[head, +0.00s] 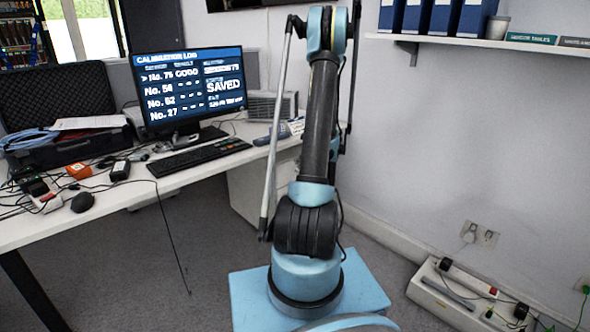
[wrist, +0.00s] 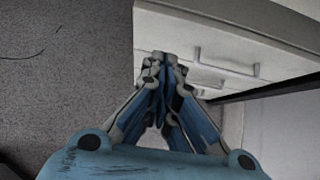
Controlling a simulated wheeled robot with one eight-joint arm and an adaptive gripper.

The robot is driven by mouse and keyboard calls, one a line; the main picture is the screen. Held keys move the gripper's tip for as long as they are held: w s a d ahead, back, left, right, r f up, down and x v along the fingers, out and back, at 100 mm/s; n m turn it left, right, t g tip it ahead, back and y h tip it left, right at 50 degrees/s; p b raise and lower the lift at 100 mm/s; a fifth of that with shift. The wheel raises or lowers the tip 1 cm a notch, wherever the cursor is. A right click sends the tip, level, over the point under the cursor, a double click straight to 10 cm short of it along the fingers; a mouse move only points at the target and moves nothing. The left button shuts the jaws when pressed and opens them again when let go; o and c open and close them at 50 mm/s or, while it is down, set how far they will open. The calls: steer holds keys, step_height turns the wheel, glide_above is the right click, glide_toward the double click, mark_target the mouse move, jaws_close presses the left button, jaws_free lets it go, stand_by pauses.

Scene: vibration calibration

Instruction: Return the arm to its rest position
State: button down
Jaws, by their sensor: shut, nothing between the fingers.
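My arm (head: 322,110) stands upright from its blue base, with its upper end reaching the top edge of the head view. My gripper (wrist: 165,62) shows in the wrist view with its fingers together and nothing between them. It points toward a white drawer cabinet (wrist: 200,42) and does not clearly touch it. My gripper cannot be made out in the head view.
A white desk (head: 110,203) at left carries a monitor (head: 190,88) reading "SAVED", a keyboard (head: 199,157) and cables. A wall shelf (head: 480,42) with binders is at upper right. A power strip box (head: 450,300) lies on the floor at right. Grey carpet (wrist: 65,80) is clear.

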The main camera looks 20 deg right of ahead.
steer(key=s+a+r+n+g+h, duration=0.1)
steer(key=s+a+r+n+g, duration=0.1)
steer(key=s+a+r+n, duration=0.7)
steer(key=s+a+r+n+g, duration=0.1)
steer(key=s+a+r+n, duration=0.45)
steer(key=s, duration=0.65)
steer(key=s+a+f+n+g+h, duration=0.1)
steer(key=s+a+n, duration=0.1)
steer(key=s+n, duration=0.6)
steer(key=s+a+f+n+g+h, duration=0.1)
steer(key=s+n, duration=0.7)
steer(key=s, duration=0.9)
steer(key=shift+s+a+f+g+h, duration=0.4)
steer(key=shift+a+h, duration=0.1)
